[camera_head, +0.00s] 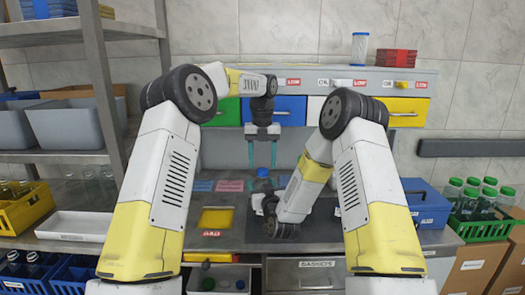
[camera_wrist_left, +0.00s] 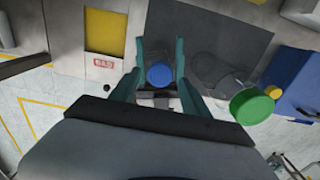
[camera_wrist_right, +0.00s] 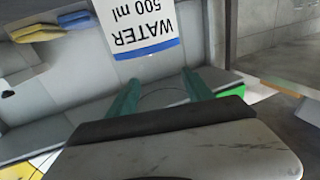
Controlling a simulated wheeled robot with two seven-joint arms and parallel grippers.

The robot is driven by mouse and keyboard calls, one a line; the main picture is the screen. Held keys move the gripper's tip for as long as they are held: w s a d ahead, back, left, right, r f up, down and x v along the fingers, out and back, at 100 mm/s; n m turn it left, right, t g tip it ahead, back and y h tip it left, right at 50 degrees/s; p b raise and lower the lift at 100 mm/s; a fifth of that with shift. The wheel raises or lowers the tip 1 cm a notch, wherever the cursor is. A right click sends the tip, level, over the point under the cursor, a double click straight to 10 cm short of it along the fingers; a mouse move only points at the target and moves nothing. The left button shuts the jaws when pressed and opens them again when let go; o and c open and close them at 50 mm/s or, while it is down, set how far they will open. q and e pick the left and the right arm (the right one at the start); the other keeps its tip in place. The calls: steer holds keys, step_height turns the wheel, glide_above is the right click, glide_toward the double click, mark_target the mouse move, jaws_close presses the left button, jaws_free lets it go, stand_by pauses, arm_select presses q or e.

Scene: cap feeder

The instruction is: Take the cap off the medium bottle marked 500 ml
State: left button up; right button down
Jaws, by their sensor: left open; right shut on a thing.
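The bottle with a blue cap (camera_head: 263,172) stands upright on the dark mat in the head view. Its label, WATER 500 ml (camera_wrist_right: 140,28), shows upside down in the right wrist view. My right gripper (camera_wrist_right: 160,88) is shut on the bottle's clear body; in the head view that arm reaches it from the right, low down. My left gripper (camera_head: 263,160) is open and points down above the bottle. In the left wrist view the blue cap (camera_wrist_left: 160,75) appears between its two teal fingers, with gaps on both sides.
A larger green-capped bottle (camera_wrist_left: 252,107) is close by on the right in the left wrist view, near a blue box (camera_wrist_left: 302,88). A yellow BAD tray (camera_head: 215,219) lies left of the bottle. A green crate (camera_head: 485,232) of green-capped bottles stands far right.

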arm_select(q)
steer(key=shift+f, duration=1.15)
